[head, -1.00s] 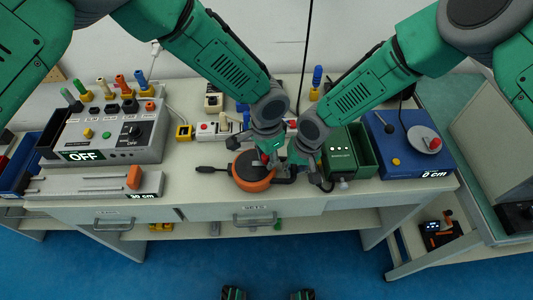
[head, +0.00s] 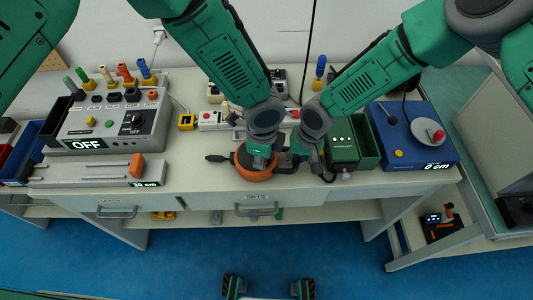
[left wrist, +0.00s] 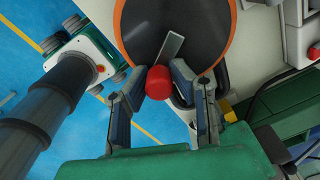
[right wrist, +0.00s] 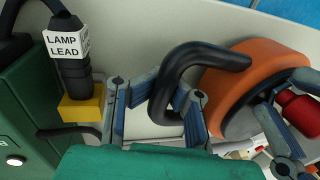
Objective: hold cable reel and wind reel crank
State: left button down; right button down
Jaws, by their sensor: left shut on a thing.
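The orange-and-black cable reel (head: 241,160) lies near the front edge of the bench, mostly covered by my grippers in the head view. Its grey crank arm (left wrist: 172,47) and red crank knob (left wrist: 159,84) show in the left wrist view. My left gripper (head: 262,154) is over the reel, shut on the red knob. The reel's black bent handle (right wrist: 165,88) sticks out on its right side in the head view. My right gripper (right wrist: 156,92) has its fingers apart on either side of this handle, with a visible gap beside it.
A green box (head: 341,150) stands close to the right gripper. A yellow-based plug labelled LAMP LEAD (right wrist: 75,70) is beside that gripper. A grey switch panel (head: 110,125) is at left, a blue box (head: 405,140) at right. A black connector (head: 217,158) lies left of the reel.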

pick_arm(q)
jog(key=m, duration=0.2)
jog(key=a+m, duration=0.1)
jog(key=m, duration=0.1)
jog(key=a+m, duration=0.1)
jog(key=shift+s+f+m, duration=0.1)
jog(key=shift+s+m, duration=0.25)
jog(key=shift+m, duration=0.05)
pick_arm(e)
jog(key=shift+d, duration=0.1)
dwell(0.3)
pick_arm(q)
jog(key=c, duration=1.4)
grip_release()
jog(key=shift+r, duration=0.5)
notch_tip(320, 180, up, 11)
jog(key=shift+s, duration=0.45)
